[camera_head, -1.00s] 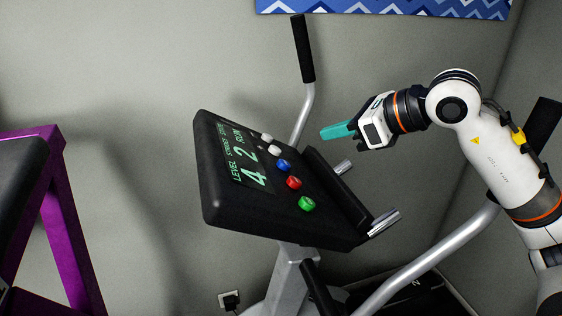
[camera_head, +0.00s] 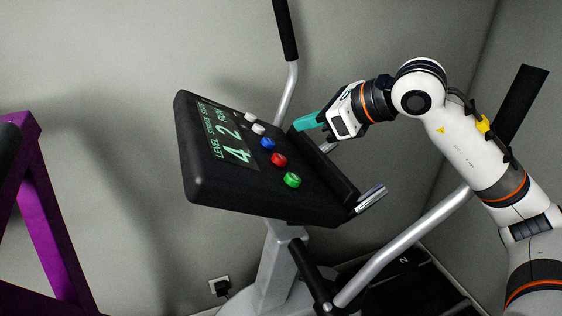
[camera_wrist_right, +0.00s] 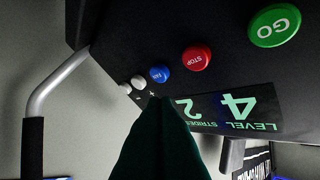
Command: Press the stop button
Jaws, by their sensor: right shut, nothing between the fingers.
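The red stop button (camera_head: 278,160) sits on the black console (camera_head: 200,180) between a blue button (camera_head: 267,143) and the green go button (camera_head: 292,180). In the right wrist view the red button (camera_wrist_right: 196,58) reads "STOP" and the green one (camera_wrist_right: 274,25) reads "GO". My right gripper (camera_head: 298,124) is shut and empty, with teal fingers, near the console's upper right edge, up and right of the red button. In the wrist view its fingers (camera_wrist_right: 160,135) point toward the console, below the buttons. I cannot tell the exact gap. My left gripper is not in view.
Two white buttons (camera_head: 254,122) sit above the blue one. The display (camera_head: 225,135) reads level 4. A tall handlebar (camera_head: 286,40) rises behind the console, and a silver grip (camera_head: 370,198) sticks out at right. A purple frame (camera_head: 45,220) stands at left.

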